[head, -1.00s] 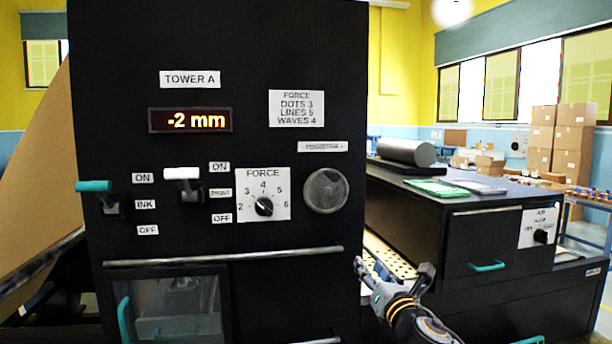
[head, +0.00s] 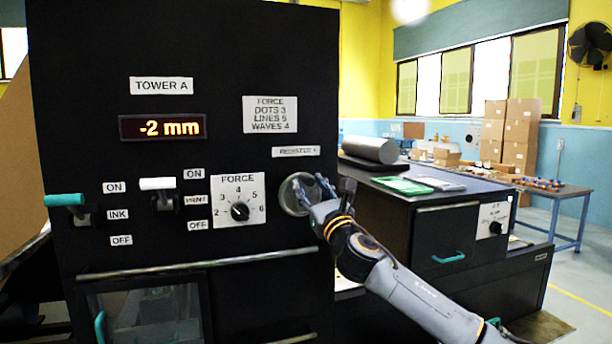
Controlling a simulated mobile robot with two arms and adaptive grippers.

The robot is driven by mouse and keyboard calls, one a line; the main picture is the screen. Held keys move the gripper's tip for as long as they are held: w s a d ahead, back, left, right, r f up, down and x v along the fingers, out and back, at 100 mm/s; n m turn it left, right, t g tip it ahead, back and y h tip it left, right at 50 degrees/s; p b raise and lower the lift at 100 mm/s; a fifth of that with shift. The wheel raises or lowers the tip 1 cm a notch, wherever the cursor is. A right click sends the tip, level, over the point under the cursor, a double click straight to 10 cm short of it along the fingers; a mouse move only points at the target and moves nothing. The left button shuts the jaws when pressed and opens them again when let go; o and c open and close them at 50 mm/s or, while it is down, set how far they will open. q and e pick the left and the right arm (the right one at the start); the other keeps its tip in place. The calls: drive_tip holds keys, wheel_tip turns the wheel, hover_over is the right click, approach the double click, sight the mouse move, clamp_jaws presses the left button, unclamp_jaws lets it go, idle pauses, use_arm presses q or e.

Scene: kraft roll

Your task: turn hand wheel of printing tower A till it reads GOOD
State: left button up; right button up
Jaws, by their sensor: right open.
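The black panel of printing tower A (head: 70,130) fills the left and middle of the head view. Its display (head: 162,127) reads -2 mm. The round grey hand wheel (head: 290,197) sits at the panel's right side under a small label that seems to say REGISTER. My right gripper (head: 312,186) is open at the wheel's right side, its fingers overlapping part of the wheel. I cannot tell whether they touch it. My left gripper is not in view.
Left of the wheel are the FORCE dial (head: 239,211), a white-handled lever (head: 158,184) and a teal-handled lever (head: 64,200). A rail (head: 200,263) crosses the panel below. A black cabinet (head: 445,235) with a grey roll (head: 370,149) on top stands at right.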

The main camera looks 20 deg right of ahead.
drive_tip(key=shift+x, duration=1.3)
clamp_jaws()
drive_tip(key=shift+d+m, duration=0.1)
drive_tip(key=shift+m, duration=0.2)
drive_tip(key=shift+d+f+m+g+h+p, duration=0.3)
drive_tip(key=shift+d+f+m+g+h, duration=0.85)
drive_tip(key=shift+m, duration=2.3)
drive_tip(key=shift+d+f+m+g+h+p, duration=0.1)
drive_tip(key=shift+d+m+h+p, duration=0.2)
drive_tip(key=shift+m+h, duration=2.4)
drive_tip(key=shift+d+f+m+g+h+p, duration=0.3)
drive_tip(key=shift+d+f+m+g+h, duration=0.35)
drive_tip(key=shift+m, duration=3.6)
drive_tip(key=shift+d, duration=0.1)
